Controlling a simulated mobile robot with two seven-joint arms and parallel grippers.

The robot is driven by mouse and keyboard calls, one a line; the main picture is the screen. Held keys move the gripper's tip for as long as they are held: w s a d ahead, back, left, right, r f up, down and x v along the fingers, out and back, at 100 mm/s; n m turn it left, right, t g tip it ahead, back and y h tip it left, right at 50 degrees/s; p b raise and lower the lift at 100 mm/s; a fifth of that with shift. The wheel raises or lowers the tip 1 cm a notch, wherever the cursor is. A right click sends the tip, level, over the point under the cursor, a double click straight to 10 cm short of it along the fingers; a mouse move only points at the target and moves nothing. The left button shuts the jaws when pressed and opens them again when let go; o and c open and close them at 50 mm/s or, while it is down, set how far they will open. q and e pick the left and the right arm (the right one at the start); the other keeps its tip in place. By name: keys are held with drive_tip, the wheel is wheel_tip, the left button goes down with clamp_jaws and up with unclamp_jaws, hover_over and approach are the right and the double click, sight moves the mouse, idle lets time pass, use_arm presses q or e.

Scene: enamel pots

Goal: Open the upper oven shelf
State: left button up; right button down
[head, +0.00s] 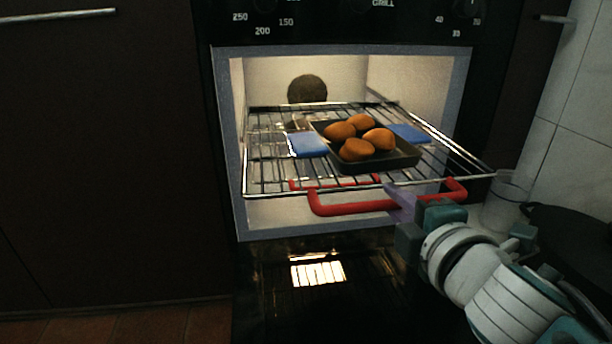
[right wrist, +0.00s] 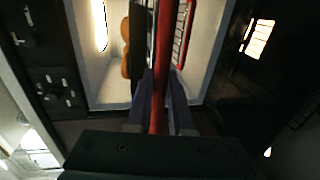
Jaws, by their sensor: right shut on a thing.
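The upper oven shelf is a wire rack (head: 273,170) in the lit oven, and its front edge stands out past the opening. A red handle (head: 345,208) runs along its front. My right gripper (head: 405,203) is shut on the right part of this handle. In the right wrist view the red handle (right wrist: 161,50) runs between the two fingers of the right gripper (right wrist: 162,90). A dark tray (head: 405,159) with several brown rolls (head: 357,149) sits on the rack, with a blue pad (head: 307,145) on its left and another (head: 409,133) on its right. My left gripper is not in view.
The oven door (head: 320,290) hangs open below the cavity. A clear container (head: 503,205) and a dark pan (head: 575,235) stand at the right, close to my right arm. Dark cabinet fronts (head: 100,150) fill the left side.

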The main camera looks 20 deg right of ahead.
drive_tip(key=shift+w, duration=0.1)
drive_tip(key=c, duration=0.8)
unclamp_jaws()
drive_tip(key=shift+s+a+r, duration=0.1)
drive_tip(key=shift+s+r, duration=0.05)
drive_tip(key=shift+s, duration=0.3)
drive_tip(key=p+v, duration=0.1)
drive_tip(key=v, duration=0.8)
drive_tip(key=shift+p, duration=0.35)
